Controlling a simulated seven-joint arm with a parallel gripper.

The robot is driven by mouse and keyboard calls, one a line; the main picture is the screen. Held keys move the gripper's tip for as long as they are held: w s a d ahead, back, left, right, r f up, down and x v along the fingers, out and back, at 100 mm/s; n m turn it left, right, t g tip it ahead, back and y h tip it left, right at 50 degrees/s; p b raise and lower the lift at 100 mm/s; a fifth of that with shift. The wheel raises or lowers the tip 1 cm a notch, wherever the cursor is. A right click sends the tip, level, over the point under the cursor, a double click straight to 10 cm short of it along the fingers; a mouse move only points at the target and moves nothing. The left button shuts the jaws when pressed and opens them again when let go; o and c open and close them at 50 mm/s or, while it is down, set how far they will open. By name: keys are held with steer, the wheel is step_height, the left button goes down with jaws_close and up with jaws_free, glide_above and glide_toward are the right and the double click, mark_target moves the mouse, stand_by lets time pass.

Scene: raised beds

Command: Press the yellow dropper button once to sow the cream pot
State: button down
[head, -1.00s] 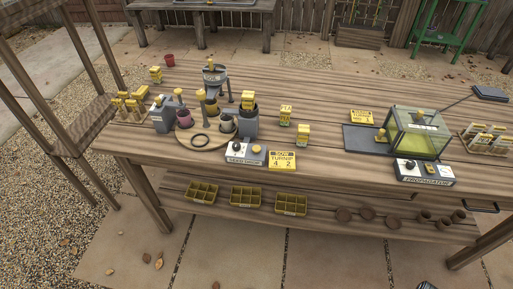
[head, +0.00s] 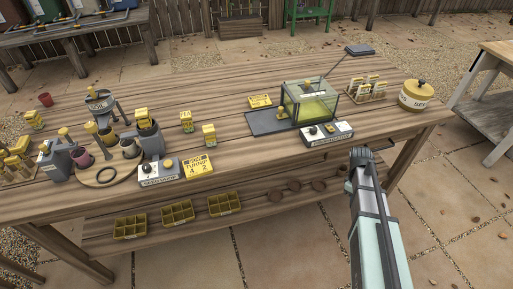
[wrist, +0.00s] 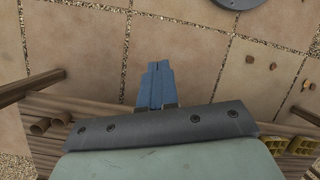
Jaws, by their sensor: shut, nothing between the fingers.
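The grey seed drop box (head: 160,174) stands near the front edge of the bench, with a black dial and a round yellow button (head: 168,162) on top. A round wooden turntable (head: 88,178) beside it on the left bears small pots, one of them purple (head: 83,159). My gripper (head: 361,152) is shut and empty at the bench's front right, far to the right of the button. In the wrist view its closed fingers (wrist: 157,75) point over paving.
A yellow sign (head: 198,166) reading "SOW TURNIP 4 2" stands right of the seed drop box. Dispensers (head: 152,138) crowd the turntable.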

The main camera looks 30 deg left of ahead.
steer(key=w+a+r+n+t, duration=0.1)
steer(key=w+a+r, duration=0.2)
steer(key=r, duration=0.2)
steer(key=w+a+r+n, duration=0.2)
steer(key=a+r, duration=0.1)
steer(key=r, duration=0.2)
steer(key=w+a+r+n+t, duration=0.1)
steer(key=w+a+r, duration=0.2)
steer(key=r, duration=0.3)
steer(key=s+a+r+n+t+h, duration=0.1)
steer(key=a+r+n, duration=0.1)
steer(key=a+r, duration=0.55)
step_height(320, 180, up, 9)
steer(key=n+t+y, duration=0.2)
steer(key=n+t, duration=0.4)
steer(key=t, duration=0.3)
glide_above(166, 165)
steer(key=shift+a+f, duration=0.1)
steer(key=shift+f, duration=4.45)
steer(key=shift+f, duration=0.2)
